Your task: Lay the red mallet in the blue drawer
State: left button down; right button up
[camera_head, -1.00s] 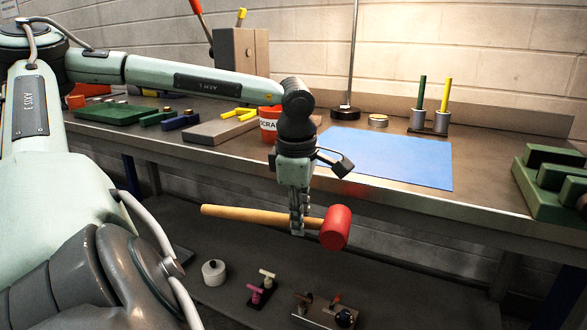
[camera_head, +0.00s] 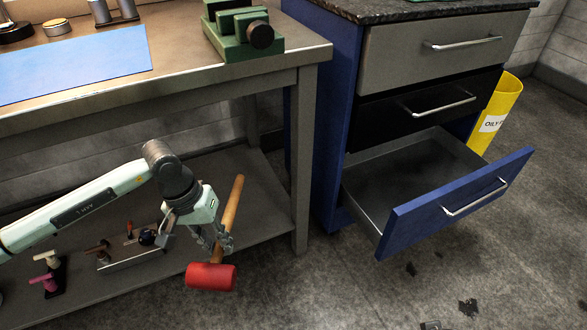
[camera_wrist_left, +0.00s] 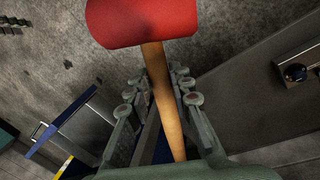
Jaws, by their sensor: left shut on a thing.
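My left gripper (camera_head: 217,243) is shut on the wooden handle of the red mallet (camera_head: 211,277), close below its head. The mallet hangs in the air in front of the workbench, its handle pointing up and its red head low. In the left wrist view the mallet's red head (camera_wrist_left: 140,20) is at the top and the handle runs down between the fingers (camera_wrist_left: 155,105). The blue drawer (camera_head: 455,203) is the lowest of the cabinet and stands pulled open; its visible inside looks empty. It lies right of my gripper, well apart from it. My right gripper is not in view.
The workbench (camera_head: 268,75) with its leg stands between my gripper and the cabinet (camera_head: 335,110). A green vise-like block (camera_head: 238,32) sits on the bench's corner. The lower shelf holds small tools. A yellow bin (camera_head: 497,115) stands behind the drawer.

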aim_at(419, 194)
jog(key=l+u, duration=0.45)
jog(key=l, duration=2.2)
jog(key=i+l+u, duration=0.1)
jog(key=l+u, duration=0.2)
jog(key=l, duration=1.05)
jog(key=k+l+u, duration=0.1)
jog(key=l+u, duration=0.15)
jog(key=l, duration=1.65)
jog(key=k+l+u, duration=0.1)
jog(key=l, duration=0.4)
